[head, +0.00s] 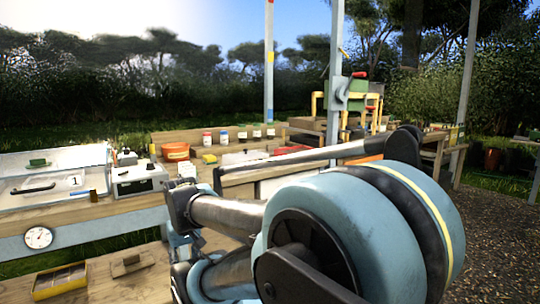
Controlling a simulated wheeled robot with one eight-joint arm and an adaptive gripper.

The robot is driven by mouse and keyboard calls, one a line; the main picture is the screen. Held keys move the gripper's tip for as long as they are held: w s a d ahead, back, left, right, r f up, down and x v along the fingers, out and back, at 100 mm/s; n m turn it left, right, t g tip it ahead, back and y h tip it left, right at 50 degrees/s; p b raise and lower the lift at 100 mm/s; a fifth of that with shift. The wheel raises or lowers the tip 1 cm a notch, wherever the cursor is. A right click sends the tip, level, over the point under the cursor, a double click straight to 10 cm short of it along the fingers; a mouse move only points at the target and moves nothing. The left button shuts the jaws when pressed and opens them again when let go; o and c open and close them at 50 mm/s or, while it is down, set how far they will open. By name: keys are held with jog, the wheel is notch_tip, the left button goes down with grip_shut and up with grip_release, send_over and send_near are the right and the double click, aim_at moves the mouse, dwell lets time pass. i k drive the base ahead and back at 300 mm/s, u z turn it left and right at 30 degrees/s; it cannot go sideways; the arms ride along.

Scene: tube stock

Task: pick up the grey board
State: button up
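I cannot make out a thing that is surely the grey board. A small flat brownish-grey piece with a raised block on top (132,263) lies on the low wooden bench at lower left, and I cannot tell whether it is the board. My blue and grey arm fills the lower middle and right of the head view and hides part of the benches. My gripper's fingers do not show; the end of the arm is hidden or cut off near the bottom edge.
A clear-lidded box (60,175), a grey case (138,178), an orange tub (176,151) and several jars stand on the upper bench. Gravel (495,235) is open at right.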

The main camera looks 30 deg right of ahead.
aim_at(270, 148)
jog(key=z, duration=1.4)
